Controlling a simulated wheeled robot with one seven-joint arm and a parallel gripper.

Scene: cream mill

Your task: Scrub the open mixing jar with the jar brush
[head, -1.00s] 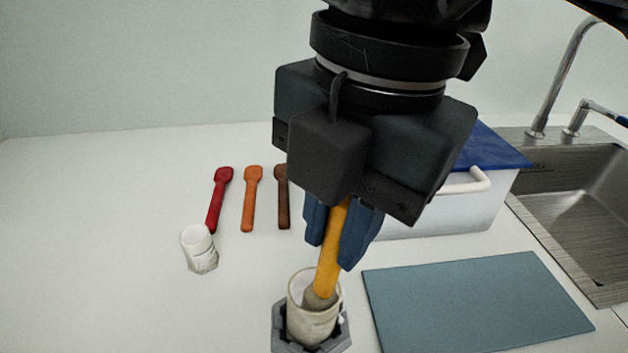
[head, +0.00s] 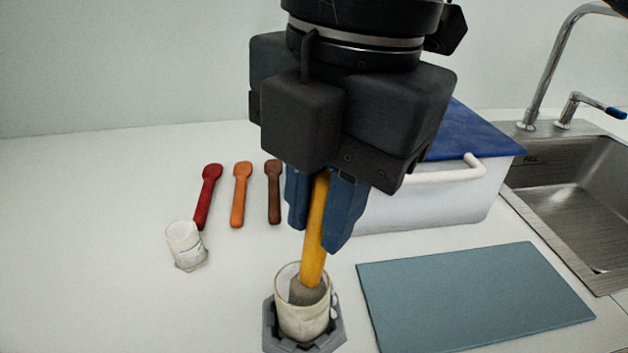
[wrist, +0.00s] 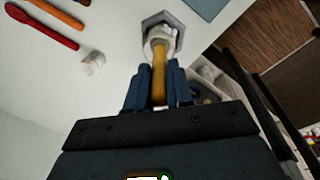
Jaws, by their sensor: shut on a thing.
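My gripper (head: 322,215) is shut on the yellow handle of the jar brush (head: 314,232) and holds it nearly upright, tilted a little. The brush's grey head is down inside the open mixing jar (head: 303,316). The jar is cream-white and stands in a grey holder (head: 270,330) on the counter. The lower part of the brush head is hidden by the jar wall. In the wrist view, the brush handle (wrist: 159,82) runs from between the blue fingers to the jar (wrist: 160,42).
A small white jar (head: 185,243) stands at the left. Red (head: 207,195), orange (head: 239,195) and brown (head: 274,192) spatula-like tools lie behind. A blue-lidded white box (head: 440,200), a teal mat (head: 470,298) and a sink (head: 575,200) are at the right. The left counter is clear.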

